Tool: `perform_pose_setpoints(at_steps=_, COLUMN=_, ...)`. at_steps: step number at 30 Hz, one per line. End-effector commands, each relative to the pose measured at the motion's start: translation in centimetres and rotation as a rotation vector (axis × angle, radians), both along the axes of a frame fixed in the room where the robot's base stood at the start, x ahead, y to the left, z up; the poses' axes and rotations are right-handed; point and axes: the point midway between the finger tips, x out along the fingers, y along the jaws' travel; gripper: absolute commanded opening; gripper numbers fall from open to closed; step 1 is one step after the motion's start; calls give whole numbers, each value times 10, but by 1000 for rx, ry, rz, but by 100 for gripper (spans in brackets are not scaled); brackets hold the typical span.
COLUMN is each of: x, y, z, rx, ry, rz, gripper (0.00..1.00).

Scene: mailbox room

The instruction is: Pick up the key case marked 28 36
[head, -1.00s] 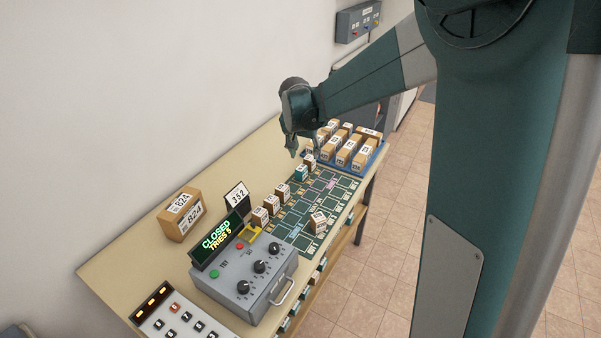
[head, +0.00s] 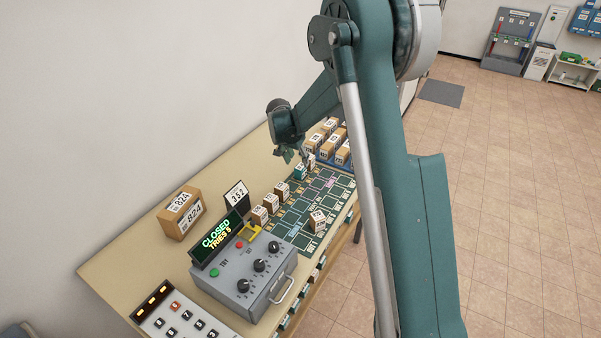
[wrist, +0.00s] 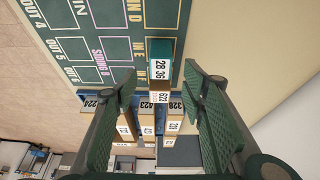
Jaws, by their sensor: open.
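The key case marked 28 36 (wrist: 160,49) is a small teal box with a white label. In the wrist view it sits on the green marked board (wrist: 107,12), beside the cells IN E and IN F. In the head view the teal case (head: 299,174) stands near the board's far left edge. My gripper (head: 292,158) is above and close to it, fingers pointing down. In the wrist view the open fingers of my gripper (wrist: 161,76) are on either side of the case's line, with nothing held between them. A white-labelled box marked 622 (wrist: 160,97) is right beside the case.
A blue tray (head: 347,164) of brown labelled boxes stands beyond the board. Several brown boxes stand on the board nearer the grey control box (head: 243,282), whose display reads CLOSED, TRIES 5.

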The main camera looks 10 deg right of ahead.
Motion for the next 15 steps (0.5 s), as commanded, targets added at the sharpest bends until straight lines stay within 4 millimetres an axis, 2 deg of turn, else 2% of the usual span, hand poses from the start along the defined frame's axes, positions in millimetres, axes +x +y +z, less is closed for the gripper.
perform_pose_setpoints(at_steps=15, x=2, y=-2, z=-7, rx=0, ry=0, rz=-1, gripper=41)
